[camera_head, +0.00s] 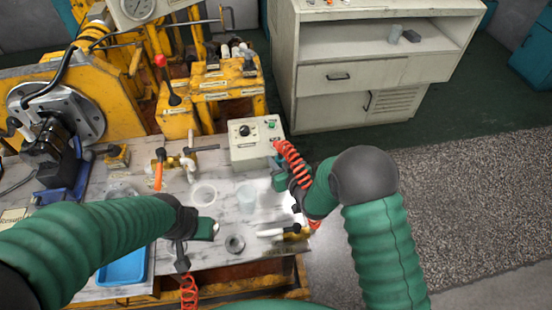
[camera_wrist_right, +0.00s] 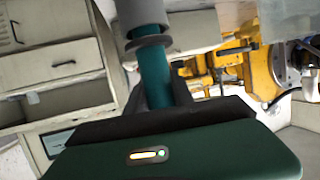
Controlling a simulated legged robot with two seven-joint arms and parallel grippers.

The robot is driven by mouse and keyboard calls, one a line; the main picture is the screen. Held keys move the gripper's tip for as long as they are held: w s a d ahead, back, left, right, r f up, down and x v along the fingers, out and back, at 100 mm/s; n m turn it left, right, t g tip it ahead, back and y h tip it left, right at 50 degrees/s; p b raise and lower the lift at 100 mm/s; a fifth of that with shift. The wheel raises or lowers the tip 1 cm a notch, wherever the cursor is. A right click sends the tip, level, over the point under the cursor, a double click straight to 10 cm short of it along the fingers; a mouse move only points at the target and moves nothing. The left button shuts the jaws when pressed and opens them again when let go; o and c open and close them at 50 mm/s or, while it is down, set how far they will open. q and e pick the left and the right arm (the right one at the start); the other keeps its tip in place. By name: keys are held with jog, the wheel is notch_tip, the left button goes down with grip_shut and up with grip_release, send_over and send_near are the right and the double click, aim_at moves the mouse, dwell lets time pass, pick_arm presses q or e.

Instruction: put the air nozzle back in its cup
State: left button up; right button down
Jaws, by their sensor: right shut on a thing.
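My right gripper (camera_head: 280,180) is over the right part of the marble-topped bench. In the right wrist view its dark fingers (camera_wrist_right: 160,88) are shut on a teal rod, which I take to be the air nozzle (camera_wrist_right: 155,65). The rod has a dark ring, and a grey cylinder is at its far end; I cannot tell if that cylinder is part of it. In the head view the held thing is not clearly visible.
A grey ring (camera_head: 235,243) and a white-handled tool (camera_head: 272,232) lie near the bench front. A control box (camera_head: 256,138) stands behind. A blue tray (camera_head: 122,267) is at the left front. Yellow machinery (camera_head: 210,90) and a white cabinet (camera_head: 365,75) are behind.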

jog(key=shift+d+f, duration=0.1)
jog(key=shift+f, duration=0.15)
jog(key=c, duration=1)
grip_release()
